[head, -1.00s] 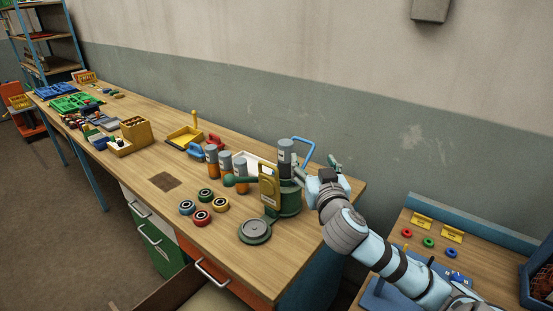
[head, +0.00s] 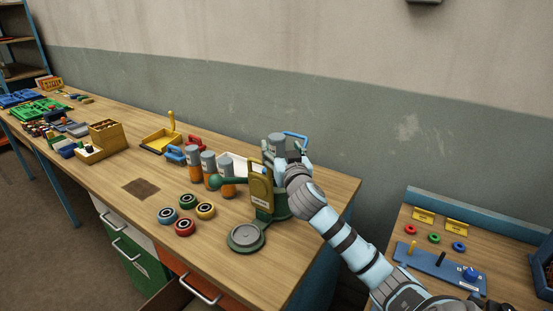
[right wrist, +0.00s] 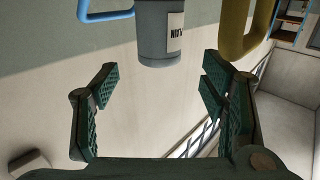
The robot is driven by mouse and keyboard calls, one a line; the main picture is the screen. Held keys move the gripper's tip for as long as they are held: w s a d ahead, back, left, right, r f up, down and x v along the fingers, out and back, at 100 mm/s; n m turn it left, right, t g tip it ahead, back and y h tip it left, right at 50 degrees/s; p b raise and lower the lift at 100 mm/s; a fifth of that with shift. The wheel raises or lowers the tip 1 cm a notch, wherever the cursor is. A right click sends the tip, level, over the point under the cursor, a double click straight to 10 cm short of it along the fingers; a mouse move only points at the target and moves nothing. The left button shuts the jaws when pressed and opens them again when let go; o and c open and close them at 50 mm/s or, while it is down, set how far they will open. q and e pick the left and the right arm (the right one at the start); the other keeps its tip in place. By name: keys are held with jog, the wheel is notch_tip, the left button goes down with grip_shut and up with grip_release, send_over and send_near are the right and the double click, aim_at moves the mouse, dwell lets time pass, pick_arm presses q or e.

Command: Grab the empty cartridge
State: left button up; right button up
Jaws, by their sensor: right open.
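A grey cylindrical cartridge (head: 276,144) stands upright in the green device (head: 264,212) with a yellow plate, near the right end of the workbench. In the right wrist view the grey cartridge (right wrist: 159,38) has a pale label with dark letters, only partly visible. My right gripper (head: 287,164) is beside the cartridge, and its tips are partly hidden in the head view. In the right wrist view the right gripper (right wrist: 155,85) is open, with nothing between its fingers and the cartridge beyond them. My left gripper is not in view.
Several grey-and-orange cartridges (head: 209,166) stand left of the device, with a green handle (head: 216,182) close by. Several coloured rings (head: 185,226) lie in front. A white tray (head: 239,167) and a blue handle (head: 296,137) are behind. Bare bench lies at front left.

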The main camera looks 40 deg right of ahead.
aim_at(279, 142)
jog(key=x, duration=0.5)
jog(key=shift+r, duration=0.1)
jog(key=shift+w+d, duration=0.15)
jog(key=shift+w, duration=0.1)
jog(key=shift+s, duration=0.1)
jog(key=c, duration=1.4)
jog(key=shift+o, duration=0.2)
